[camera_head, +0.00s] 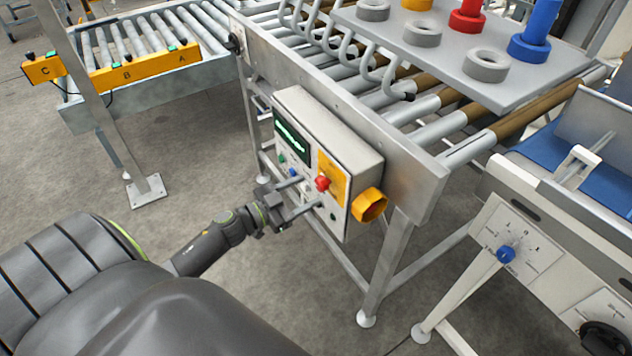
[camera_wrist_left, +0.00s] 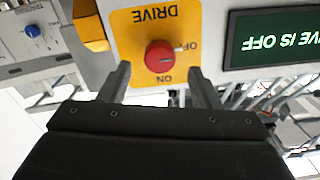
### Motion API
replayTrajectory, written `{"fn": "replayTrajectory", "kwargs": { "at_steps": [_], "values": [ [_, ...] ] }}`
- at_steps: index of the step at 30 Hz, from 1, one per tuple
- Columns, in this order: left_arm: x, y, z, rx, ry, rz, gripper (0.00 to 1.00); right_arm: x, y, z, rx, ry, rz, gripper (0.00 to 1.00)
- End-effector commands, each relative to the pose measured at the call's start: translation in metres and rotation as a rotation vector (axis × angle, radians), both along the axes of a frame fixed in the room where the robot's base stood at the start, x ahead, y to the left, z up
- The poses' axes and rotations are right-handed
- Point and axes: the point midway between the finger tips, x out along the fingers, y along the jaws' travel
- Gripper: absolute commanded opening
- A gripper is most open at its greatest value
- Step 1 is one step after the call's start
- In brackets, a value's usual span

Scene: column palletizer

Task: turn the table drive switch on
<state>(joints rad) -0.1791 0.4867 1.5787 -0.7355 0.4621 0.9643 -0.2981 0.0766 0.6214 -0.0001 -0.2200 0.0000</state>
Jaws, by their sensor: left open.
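The table drive switch is a red knob (camera_head: 322,183) on a yellow plate (camera_head: 331,170), on the control box (camera_head: 340,140) fixed to the roller table. In the left wrist view the knob (camera_wrist_left: 159,56) appears upside down, with DRIVE, ON and OFF printed around it. Its pale mark points toward OFF. A dark display (camera_wrist_left: 270,40) beside it shows green text ending "VE IS OFF". My left gripper (camera_head: 309,191) is open at the panel; in the wrist view its fingers (camera_wrist_left: 160,76) stand either side of the knob, apart from it. My right gripper is not in view.
Small buttons (camera_head: 293,172) sit below the display. Another panel with a blue dial (camera_head: 505,254) stands at the right. Above is a tray (camera_head: 455,62) with coloured parts. Table legs stand below.

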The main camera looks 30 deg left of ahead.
Motion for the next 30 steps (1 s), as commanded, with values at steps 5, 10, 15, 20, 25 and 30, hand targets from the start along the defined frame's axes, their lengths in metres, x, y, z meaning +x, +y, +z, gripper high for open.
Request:
{"fn": "replayTrajectory", "kwargs": {
  "at_steps": [5,10,15,20,25,30],
  "values": [
    [0.026,-0.011,0.001,-0.002,-0.002,0.001,0.57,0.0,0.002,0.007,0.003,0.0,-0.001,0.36],
    [0.037,-0.016,0.0,-0.002,0.001,0.0,0.57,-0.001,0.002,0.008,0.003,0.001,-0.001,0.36],
    [0.039,-0.017,-0.001,0.0,0.001,-0.001,0.57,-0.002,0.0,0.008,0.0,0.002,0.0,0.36],
    [0.039,-0.016,0.0,0.0,0.001,-0.001,0.56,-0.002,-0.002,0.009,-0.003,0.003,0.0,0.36],
    [0.039,-0.016,0.0,0.0,0.001,-0.001,0.34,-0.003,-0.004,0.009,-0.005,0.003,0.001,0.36],
    [0.039,-0.016,0.0,0.0,0.0,-0.001,0.13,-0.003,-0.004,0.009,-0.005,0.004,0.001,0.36]
  ]
}}
